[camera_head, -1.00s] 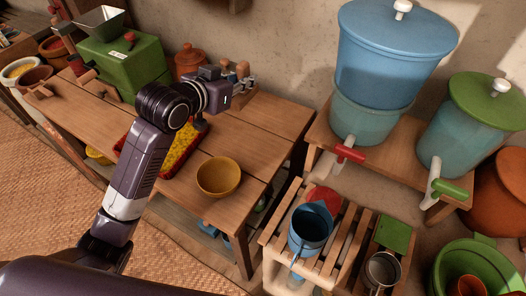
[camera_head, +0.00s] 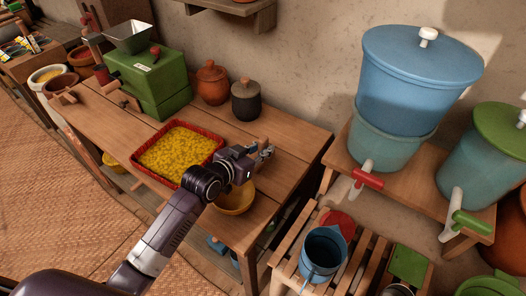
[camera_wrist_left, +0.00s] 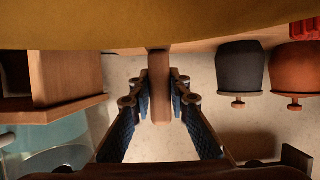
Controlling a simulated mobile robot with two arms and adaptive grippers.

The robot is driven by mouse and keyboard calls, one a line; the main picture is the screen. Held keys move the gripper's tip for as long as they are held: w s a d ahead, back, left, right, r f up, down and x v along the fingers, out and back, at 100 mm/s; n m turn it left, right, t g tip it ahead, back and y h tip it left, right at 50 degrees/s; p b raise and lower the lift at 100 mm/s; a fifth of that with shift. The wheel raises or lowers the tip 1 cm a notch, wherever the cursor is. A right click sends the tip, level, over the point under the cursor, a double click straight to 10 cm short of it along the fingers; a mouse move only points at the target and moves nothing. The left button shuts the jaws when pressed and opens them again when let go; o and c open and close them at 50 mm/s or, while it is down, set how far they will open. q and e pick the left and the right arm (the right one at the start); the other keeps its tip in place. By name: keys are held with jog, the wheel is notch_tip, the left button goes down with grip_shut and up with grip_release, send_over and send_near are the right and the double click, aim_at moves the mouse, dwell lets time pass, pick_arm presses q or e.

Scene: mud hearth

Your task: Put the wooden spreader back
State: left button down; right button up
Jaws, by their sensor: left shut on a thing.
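My left gripper (camera_head: 264,152) is over the table, at the far side of the yellow-brown bowl (camera_head: 236,203), and partly covers the bowl. In the left wrist view the gripper (camera_wrist_left: 160,100) is shut on a slim wooden handle (camera_wrist_left: 159,85), which I take to be the wooden spreader's. The spreader's far end is hidden. A broad ochre surface, likely the bowl (camera_wrist_left: 160,22), fills the top of that view. In the head view only a small tan piece shows at the fingers. My right gripper is not in view.
The wooden table (camera_head: 290,137) also bears a red tray (camera_head: 222,143) of yellow bits, a green mill (camera_head: 150,85), an orange pot (camera_head: 211,85) and a dark pot (camera_head: 245,103). To the right are a slatted stand (camera_head: 290,262) with a blue jug (camera_head: 322,252) and a blue dispenser (camera_head: 415,80).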

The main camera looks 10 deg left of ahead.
pick_arm(q)
jog(key=shift+f, duration=0.6)
jog(key=shift+f, duration=0.2)
jog(key=c, duration=1.8)
grip_release()
jog(key=shift+r, duration=0.3)
jog(key=shift+s+a, duration=0.15)
jog(key=shift+s, duration=0.15)
jog(key=v, duration=1.1)
jog(key=shift+s, duration=0.1)
